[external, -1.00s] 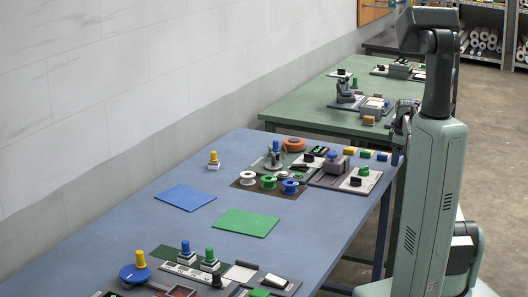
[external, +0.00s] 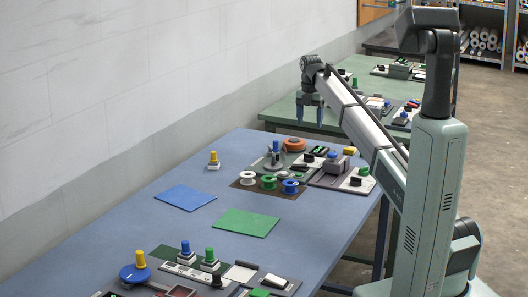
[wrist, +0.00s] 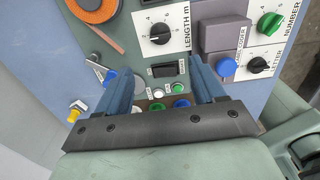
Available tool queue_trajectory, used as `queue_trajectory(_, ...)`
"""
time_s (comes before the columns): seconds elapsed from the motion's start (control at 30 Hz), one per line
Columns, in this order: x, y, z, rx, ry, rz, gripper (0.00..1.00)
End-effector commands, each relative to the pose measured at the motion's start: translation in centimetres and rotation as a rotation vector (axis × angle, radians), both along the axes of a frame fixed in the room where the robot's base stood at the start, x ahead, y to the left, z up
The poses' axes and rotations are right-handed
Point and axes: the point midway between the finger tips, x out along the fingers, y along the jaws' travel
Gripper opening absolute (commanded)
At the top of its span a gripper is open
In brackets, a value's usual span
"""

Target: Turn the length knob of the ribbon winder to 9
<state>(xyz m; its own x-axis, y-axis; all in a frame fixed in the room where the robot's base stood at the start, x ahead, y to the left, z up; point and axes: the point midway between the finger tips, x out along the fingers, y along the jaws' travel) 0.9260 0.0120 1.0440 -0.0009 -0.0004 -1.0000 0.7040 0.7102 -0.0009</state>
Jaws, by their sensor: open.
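The length knob (wrist: 160,28) is a black pointer knob on a white dial plate marked "LENGTH m", at the top middle of the wrist view. Its setting is too small to read surely. In the external view the knob (external: 308,157) is a small dark shape on the ribbon winder's panel at the table's far end. My gripper (external: 311,112) hangs above the far end of the table, pointing down. In the wrist view my open, empty gripper (wrist: 161,68) has its two blue fingers apart, below the knob in the picture and not touching it.
Beside the length dial are a black rocker switch (wrist: 163,70), a grey block with a blue knob (wrist: 227,67), and green (wrist: 270,23) and black (wrist: 258,65) knobs. An orange ribbon roll (external: 293,145) and several spools stand close by. Blue (external: 185,198) and green (external: 246,223) mats lie nearer.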

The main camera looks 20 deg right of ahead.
Motion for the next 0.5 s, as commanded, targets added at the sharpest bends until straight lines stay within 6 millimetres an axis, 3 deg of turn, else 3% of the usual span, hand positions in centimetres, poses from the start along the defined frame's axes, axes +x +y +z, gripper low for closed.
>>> queue_trajectory(0.5, -0.2, -0.1, -8.6, 0.001, 0.001, -0.004, 0.69)
